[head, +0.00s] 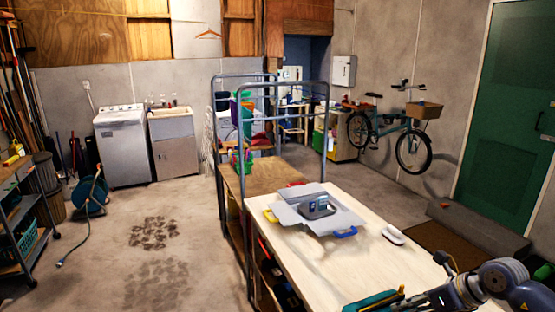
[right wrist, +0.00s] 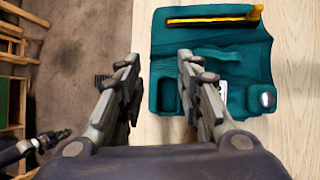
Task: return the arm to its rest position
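My right arm comes in at the lower right of the head view, over the near end of the pale wooden worktop (head: 330,262). In the right wrist view my right gripper (right wrist: 158,68) points down with its two fingers well apart and nothing between them. One finger shows against the floor and the worktop's edge, the other in front of a teal tray (right wrist: 222,60). I cannot tell the height of the fingers above the tray. The tray also shows in the head view (head: 374,302), cut by the bottom edge.
A metal frame (head: 326,140) rises behind. The tray holds a yellow-and-black tool (right wrist: 215,18). Open floor (head: 165,215) lies to the left.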

